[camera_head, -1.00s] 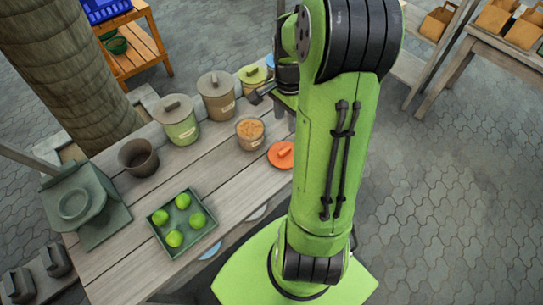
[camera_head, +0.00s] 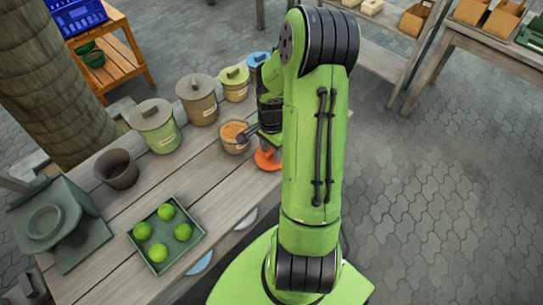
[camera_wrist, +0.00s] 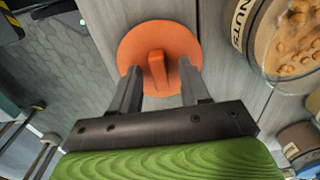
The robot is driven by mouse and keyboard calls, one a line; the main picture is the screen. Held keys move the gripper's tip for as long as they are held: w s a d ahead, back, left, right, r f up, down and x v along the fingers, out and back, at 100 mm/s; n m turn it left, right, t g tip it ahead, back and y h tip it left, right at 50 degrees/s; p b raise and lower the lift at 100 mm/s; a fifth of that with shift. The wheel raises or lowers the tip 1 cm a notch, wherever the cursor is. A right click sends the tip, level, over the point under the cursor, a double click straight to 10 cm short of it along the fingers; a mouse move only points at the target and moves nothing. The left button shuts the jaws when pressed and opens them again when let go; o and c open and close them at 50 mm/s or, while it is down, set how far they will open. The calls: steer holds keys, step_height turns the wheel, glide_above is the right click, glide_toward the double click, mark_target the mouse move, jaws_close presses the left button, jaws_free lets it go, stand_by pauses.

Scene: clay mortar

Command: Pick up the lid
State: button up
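The orange lid (camera_wrist: 160,45) is a round disc with a raised bar handle. It lies flat on the wooden table, and in the head view the lid (camera_head: 268,160) is partly hidden by my arm and gripper. My gripper (camera_wrist: 160,85) is open in the wrist view, with one finger on each side of the near end of the handle. I see nothing held between the fingers. I cannot tell how high the fingertips are above the lid. In the head view my gripper (camera_head: 262,140) is mostly hidden behind my arm.
An open jar of nuts (camera_head: 234,137) stands close beside the lid; it also shows in the wrist view (camera_wrist: 290,40). Lidded canisters (camera_head: 197,100) line the back. A green tray (camera_head: 166,240) of limes, a brown pot (camera_head: 117,169) and a scale (camera_head: 58,222) are left.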

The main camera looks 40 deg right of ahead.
jaws_close()
steer(key=shift+r, duration=0.1)
